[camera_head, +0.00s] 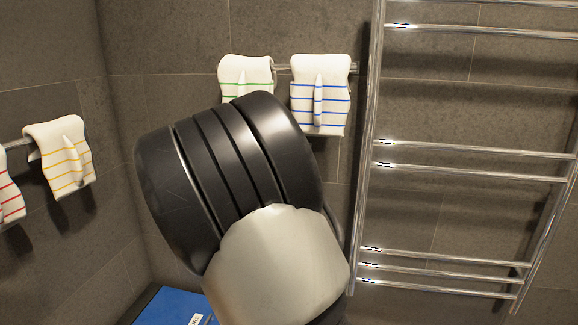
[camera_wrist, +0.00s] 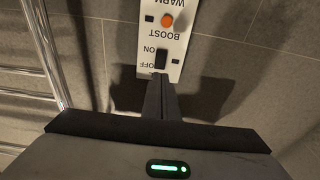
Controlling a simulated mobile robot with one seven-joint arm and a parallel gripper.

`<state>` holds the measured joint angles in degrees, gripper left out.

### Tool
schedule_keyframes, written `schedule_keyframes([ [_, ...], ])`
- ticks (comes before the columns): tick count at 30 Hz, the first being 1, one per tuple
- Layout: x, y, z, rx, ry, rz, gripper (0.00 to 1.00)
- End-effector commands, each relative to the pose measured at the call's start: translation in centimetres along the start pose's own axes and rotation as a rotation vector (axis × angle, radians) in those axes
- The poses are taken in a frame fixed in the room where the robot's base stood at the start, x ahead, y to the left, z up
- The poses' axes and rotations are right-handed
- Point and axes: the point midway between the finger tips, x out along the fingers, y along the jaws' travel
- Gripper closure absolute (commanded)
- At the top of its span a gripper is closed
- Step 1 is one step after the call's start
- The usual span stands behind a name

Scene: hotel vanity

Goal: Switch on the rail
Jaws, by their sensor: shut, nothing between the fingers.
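The chrome heated rail (camera_head: 367,165) stands against the grey tiled wall at the right in the head view; part of it also shows at the left in the wrist view (camera_wrist: 45,50). A white control plate (camera_wrist: 176,42) shows upside down in the wrist view. It carries a black switch (camera_wrist: 161,58) beside the words ON and OFF, and an orange round button (camera_wrist: 167,20) near BOOST and WARM. My gripper (camera_wrist: 160,82) is shut and empty, its tips just short of the black switch in the picture; I cannot tell whether they touch it. The head view hides the gripper and the plate.
White towels with green (camera_head: 246,72) and blue (camera_head: 320,92) stripes hang on a bar left of the rail. Yellow-striped (camera_head: 62,155) and red-striped (camera_head: 10,190) towels hang on the left wall. A blue object (camera_head: 165,307) is low behind my arm.

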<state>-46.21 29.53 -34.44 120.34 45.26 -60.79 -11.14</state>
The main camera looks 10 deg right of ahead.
Motion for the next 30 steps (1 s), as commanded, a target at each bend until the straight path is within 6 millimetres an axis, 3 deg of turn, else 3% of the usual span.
schedule_keyframes([
  [6,4.4,0.1,-0.1,-0.002,0.002,0.001,1.00],
  [12,6.6,0.1,0.0,0.000,0.000,0.001,1.00],
  [30,8.1,0.0,-0.5,0.002,-0.020,0.000,1.00],
])
